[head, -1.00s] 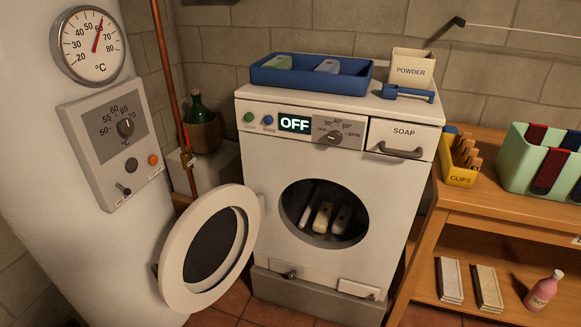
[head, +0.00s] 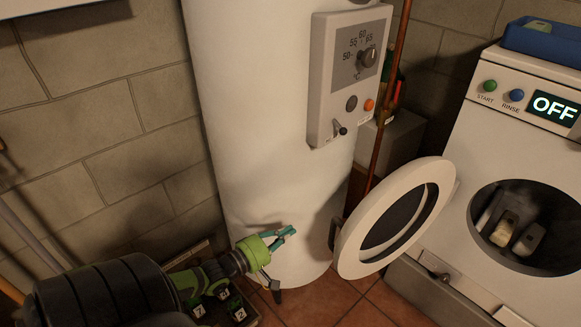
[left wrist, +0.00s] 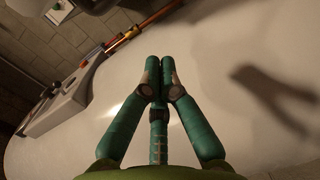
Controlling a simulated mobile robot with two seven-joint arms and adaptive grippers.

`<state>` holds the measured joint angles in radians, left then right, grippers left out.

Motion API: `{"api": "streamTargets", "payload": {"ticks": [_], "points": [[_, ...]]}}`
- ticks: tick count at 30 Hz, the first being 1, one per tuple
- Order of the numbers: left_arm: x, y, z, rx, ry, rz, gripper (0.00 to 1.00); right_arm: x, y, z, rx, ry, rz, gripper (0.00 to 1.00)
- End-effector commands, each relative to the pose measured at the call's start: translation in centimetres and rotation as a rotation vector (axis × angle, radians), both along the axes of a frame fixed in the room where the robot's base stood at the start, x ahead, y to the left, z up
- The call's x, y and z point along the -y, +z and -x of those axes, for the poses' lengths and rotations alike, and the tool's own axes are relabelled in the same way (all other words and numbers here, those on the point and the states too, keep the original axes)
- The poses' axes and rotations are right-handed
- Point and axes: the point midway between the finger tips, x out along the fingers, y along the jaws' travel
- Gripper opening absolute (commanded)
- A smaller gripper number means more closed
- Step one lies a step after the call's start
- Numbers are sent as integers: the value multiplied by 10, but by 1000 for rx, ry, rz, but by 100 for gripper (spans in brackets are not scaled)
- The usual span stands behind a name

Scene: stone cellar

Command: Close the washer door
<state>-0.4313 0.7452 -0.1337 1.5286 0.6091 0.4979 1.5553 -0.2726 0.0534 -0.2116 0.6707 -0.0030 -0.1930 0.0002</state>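The washer door (head: 352,246) is a round white ring with a dark window, standing wide open to the left of the washer (head: 450,225) in the head view. A small dark handle (head: 333,235) shows on its left edge. The drum opening (head: 480,215) is uncovered, with several pale items inside. My left gripper (head: 290,232) is to the left of the door, apart from it, in front of the white tank. In the left wrist view its teal fingers (left wrist: 160,68) are together with nothing between them. My right gripper is not in view.
The white tank (head: 255,130) stands close behind the left gripper and door, with a control box (head: 325,100) on its front. A copper pipe (head: 393,90) runs beside it. Dark numbered objects (head: 238,308) lie low, near the left arm. Tiled floor (head: 345,305) shows below the door.

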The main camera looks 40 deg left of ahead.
Motion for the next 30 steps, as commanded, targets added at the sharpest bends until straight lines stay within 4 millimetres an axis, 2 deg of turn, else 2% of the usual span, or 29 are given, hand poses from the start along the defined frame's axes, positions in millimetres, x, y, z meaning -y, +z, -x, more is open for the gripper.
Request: {"api": "streamTargets", "payload": {"ticks": [1, 4, 8, 12, 23, 26, 30], "points": [[3, 9, -3, 25, -14, 48, 0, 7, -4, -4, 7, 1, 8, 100], [5, 21, -8, 48, -22, 98, 0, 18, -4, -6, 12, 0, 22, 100], [7, 23, -21, 53, -22, 104, 0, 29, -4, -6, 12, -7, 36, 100], [10, 23, -45, 53, -21, 102, 0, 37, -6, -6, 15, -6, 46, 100], [20, 23, -107, 50, -21, 100, 0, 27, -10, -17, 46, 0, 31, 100], [34, 24, -97, 44, -21, 105, 0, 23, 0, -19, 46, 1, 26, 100], [47, 23, -90, 45, -21, 102, 0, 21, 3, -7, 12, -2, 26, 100]]}}
